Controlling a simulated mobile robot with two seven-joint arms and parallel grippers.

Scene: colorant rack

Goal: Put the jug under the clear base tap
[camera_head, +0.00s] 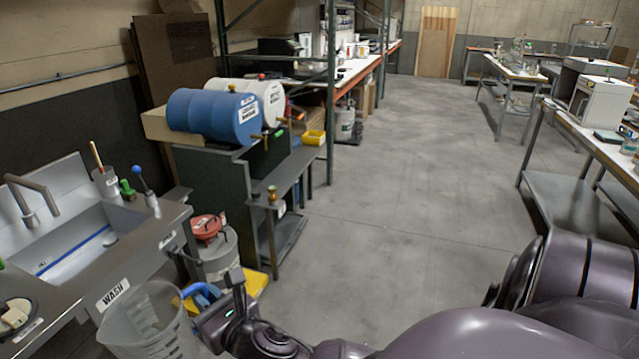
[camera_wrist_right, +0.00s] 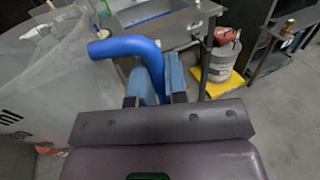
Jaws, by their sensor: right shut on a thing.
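The jug (camera_head: 148,322) is large and see-through with a blue handle. It is at the bottom left of the head view, in front of the sink counter. My right gripper (camera_head: 212,298) is shut on the handle and holds the jug upright or nearly so. In the right wrist view the blue handle (camera_wrist_right: 125,46) passes between the finger pads (camera_wrist_right: 160,82), with the clear jug body (camera_wrist_right: 45,75) on the left. A blue drum (camera_head: 215,116) and a white drum (camera_head: 262,98) lie on a rack, with taps (camera_head: 258,136) at their front. I cannot read which is the clear base. My left gripper is out of view.
A sink (camera_head: 75,245) marked WASH stands at the left. A low shelf (camera_head: 285,180) under the taps carries a small brass item (camera_head: 272,194). The middle floor is free.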

